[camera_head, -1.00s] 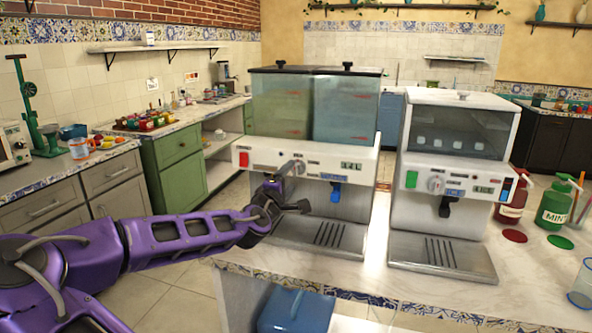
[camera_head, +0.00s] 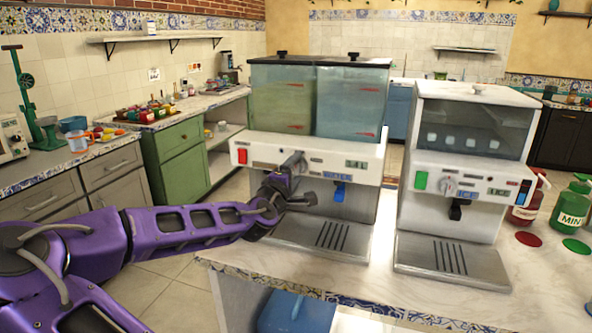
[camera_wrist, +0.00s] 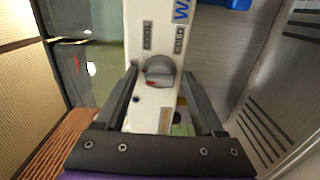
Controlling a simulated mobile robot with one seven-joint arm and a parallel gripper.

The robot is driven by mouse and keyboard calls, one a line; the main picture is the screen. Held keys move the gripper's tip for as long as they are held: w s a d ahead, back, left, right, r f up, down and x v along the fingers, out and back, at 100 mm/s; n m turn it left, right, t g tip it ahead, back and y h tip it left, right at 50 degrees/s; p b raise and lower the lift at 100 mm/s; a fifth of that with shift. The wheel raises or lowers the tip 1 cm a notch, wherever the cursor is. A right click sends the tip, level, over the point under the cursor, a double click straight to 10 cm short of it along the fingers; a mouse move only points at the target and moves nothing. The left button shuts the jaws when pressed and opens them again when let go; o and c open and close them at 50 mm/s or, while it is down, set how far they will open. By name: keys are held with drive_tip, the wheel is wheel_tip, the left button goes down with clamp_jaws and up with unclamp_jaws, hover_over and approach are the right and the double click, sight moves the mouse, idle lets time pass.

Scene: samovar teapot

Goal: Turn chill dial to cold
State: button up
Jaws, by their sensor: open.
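The chill dial (camera_wrist: 158,71) is a round grey knob on the white front panel of the dispenser. In the wrist view it lies between the fingertips of my open gripper (camera_wrist: 160,82), with a COLD label (camera_wrist: 179,41) above it to the right and another label above it to the left. A small red mark shows at the dial's lower left. In the head view my gripper (camera_head: 296,182) is at the front panel (camera_head: 345,162) of the left dispenser, and its fingers largely hide the dial. I cannot tell whether the fingers touch it.
The dispenser's drip tray (camera_head: 318,238) lies below my gripper, and a blue tap (camera_head: 340,192) is to its right. A second dispenser (camera_head: 465,165) stands on the right. Syrup bottles (camera_head: 571,205) stand at the far right. The counter front (camera_head: 400,285) is clear.

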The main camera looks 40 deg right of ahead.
clamp_jaws()
idle(0.3)
drive_tip(key=shift+m, duration=0.3)
drive_tip(key=m, duration=0.5)
drive_tip(key=shift+b, duration=0.4)
drive_tip(key=m+b, duration=0.1)
drive_tip(key=m, duration=0.5)
drive_tip(key=shift+m, duration=0.3)
drive_tip(key=m, duration=0.6)
drive_tip(key=shift+r, duration=0.1)
drive_tip(key=m, duration=0.5)
drive_tip(key=shift+m, duration=0.5)
